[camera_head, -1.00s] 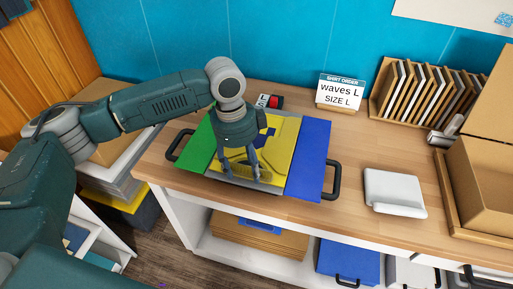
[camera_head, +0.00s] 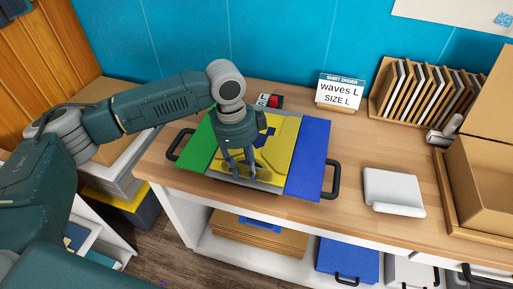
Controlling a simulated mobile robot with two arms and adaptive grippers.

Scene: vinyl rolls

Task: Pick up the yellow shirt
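The yellow shirt (camera_head: 282,145) lies flat on a board on the wooden table, with a dark blue print partly showing. A green panel (camera_head: 199,150) is at its left and a blue panel (camera_head: 308,160) at its right. My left gripper (camera_head: 241,172) points down at the shirt's near edge. Its fingers are partly closed, with a narrow gap between the tips. I cannot tell whether cloth is pinched there. The gripper hides part of the shirt. My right gripper is not in view.
Black handles (camera_head: 332,182) stick out at the board's sides. An order sign (camera_head: 340,90) reading "waves L, SIZE L" stands behind. A white flat item (camera_head: 393,191) lies to the right. A rack of dividers (camera_head: 424,92) and an open cardboard box (camera_head: 483,185) are farther right.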

